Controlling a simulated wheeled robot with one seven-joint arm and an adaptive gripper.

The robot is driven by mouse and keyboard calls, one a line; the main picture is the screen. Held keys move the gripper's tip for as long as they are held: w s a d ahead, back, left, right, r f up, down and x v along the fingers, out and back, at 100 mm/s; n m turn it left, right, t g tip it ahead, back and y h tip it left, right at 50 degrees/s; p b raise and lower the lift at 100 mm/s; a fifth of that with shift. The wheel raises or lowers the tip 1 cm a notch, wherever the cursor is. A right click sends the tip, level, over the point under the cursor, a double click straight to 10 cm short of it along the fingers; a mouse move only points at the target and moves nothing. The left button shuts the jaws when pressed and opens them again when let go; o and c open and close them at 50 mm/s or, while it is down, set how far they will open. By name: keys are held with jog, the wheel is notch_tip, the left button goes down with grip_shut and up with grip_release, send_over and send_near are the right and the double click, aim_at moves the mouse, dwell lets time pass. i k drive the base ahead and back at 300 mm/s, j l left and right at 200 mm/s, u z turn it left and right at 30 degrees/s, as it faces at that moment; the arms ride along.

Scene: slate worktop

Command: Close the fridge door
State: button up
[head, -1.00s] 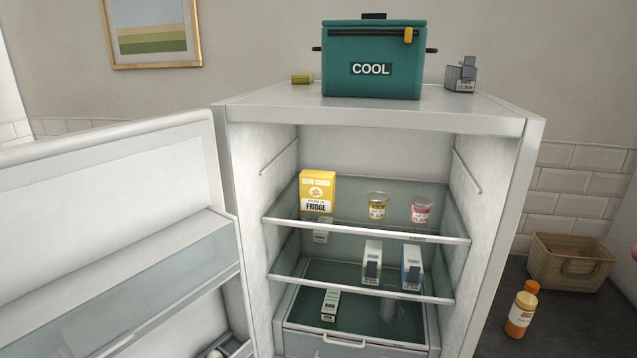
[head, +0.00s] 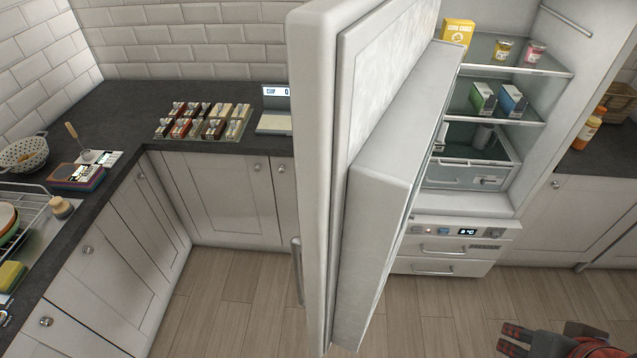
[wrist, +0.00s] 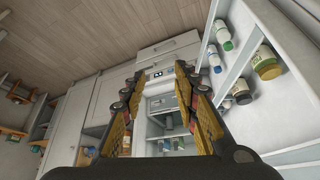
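The white fridge door (head: 375,110) stands open, seen almost edge-on in the middle of the head view, with its shelf bins facing right. A bar handle (head: 297,271) shows low on its outer side. The fridge body (head: 505,205) is to the right, its shelves uncovered. My gripper (head: 508,342) is at the bottom right of the head view, partly cut off, apart from the door. In the wrist view my gripper (wrist: 157,88) has its fingers spread with nothing between them. Beyond them is the fridge interior; the door (wrist: 245,75) with bottles in its bins is at right.
A yellow box (head: 458,32), jars and cartons stand on the fridge shelves. Drawers (head: 440,268) sit below the compartment. A slate worktop (head: 120,105) with a colander (head: 22,153) and a scale (head: 274,122) lies left. Wooden floor (head: 225,300) is clear left of the door.

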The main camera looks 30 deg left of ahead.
aim_at(372, 85)
jog(key=k+j, duration=0.1)
jog(key=j, duration=0.3)
jog(key=j+z, duration=0.1)
jog(key=j, duration=0.3)
jog(key=k+j, duration=0.15)
jog(key=j, duration=0.25)
jog(key=k+j, duration=0.1)
jog(key=j, duration=0.3)
jog(key=k+j+z, duration=0.1)
jog(key=j, duration=0.3)
jog(key=k+j, duration=0.1)
jog(key=j, duration=0.3)
jog(key=j+z, duration=0.25)
jog(key=i+j, duration=0.05)
jog(key=j, duration=0.05)
